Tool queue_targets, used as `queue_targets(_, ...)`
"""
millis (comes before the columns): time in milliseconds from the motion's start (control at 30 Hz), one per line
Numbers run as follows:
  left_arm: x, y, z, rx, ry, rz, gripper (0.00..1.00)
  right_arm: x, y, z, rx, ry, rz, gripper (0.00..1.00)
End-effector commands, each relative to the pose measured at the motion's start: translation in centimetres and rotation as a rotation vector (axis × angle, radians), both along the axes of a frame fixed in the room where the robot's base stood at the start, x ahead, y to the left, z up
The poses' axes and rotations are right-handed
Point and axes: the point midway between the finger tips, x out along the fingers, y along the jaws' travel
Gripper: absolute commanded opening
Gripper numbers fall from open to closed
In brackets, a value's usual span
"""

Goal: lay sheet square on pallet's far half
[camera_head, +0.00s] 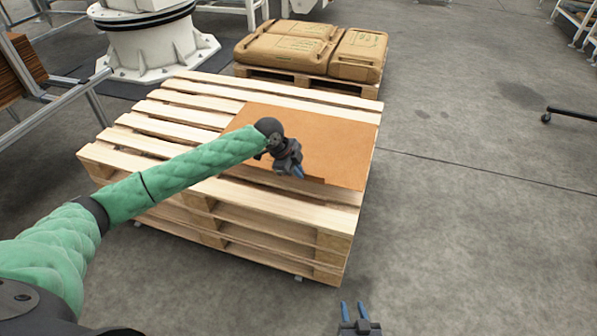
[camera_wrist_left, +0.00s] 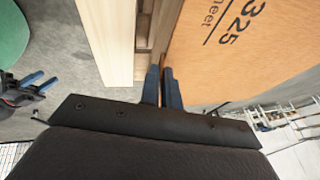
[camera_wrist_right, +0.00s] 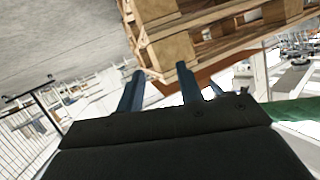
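The flat orange-brown sheet (camera_head: 335,140) lies over the right part of the stacked wooden pallet (camera_head: 175,112), its right edge close to the pallet's right edge. Bare slats show to its left and in front. In the left wrist view the sheet (camera_wrist_left: 255,50) carries black print. My left gripper (camera_head: 298,172) is at the sheet's near edge, its fingers (camera_wrist_left: 162,75) nearly together with the sheet's edge appearing between them. My right gripper (camera_head: 353,306) is open and empty, in front of the pallet; its fingers (camera_wrist_right: 160,78) are apart, with the pallet (camera_wrist_right: 165,50) beyond.
Brown sacks (camera_head: 290,52) lie on another pallet behind. A white machine base (camera_head: 155,45) stands at the back left, with a metal frame (camera_head: 60,105) at the left. The floor (camera_head: 480,200) to the right is clear, apart from a dark wheeled leg (camera_head: 565,114).

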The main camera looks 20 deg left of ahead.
Motion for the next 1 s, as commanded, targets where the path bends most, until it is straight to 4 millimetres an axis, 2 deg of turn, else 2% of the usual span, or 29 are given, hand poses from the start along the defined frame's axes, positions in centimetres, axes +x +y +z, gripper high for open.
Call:
queue_targets(567,0.0,0.0,-0.4,0.0,-0.001,0.0,0.0,2.3,0.3,5.0,0.032,-0.16,-0.011,0.36)
queue_targets(733,0.0,0.0,-0.5,0.0,-0.001,0.0,0.0,3.2,0.3,7.2,0.044,-0.219,-0.015,0.36)
queue_targets(933,0.0,0.0,-0.6,0.0,-0.001,0.0,0.0,3.4,0.3,8.4,0.055,-0.263,-0.021,0.36)
queue_targets(1000,0.0,0.0,-1.3,0.0,0.001,0.001,0.0,3.4,0.3,9.0,0.059,-0.271,-0.021,0.36)
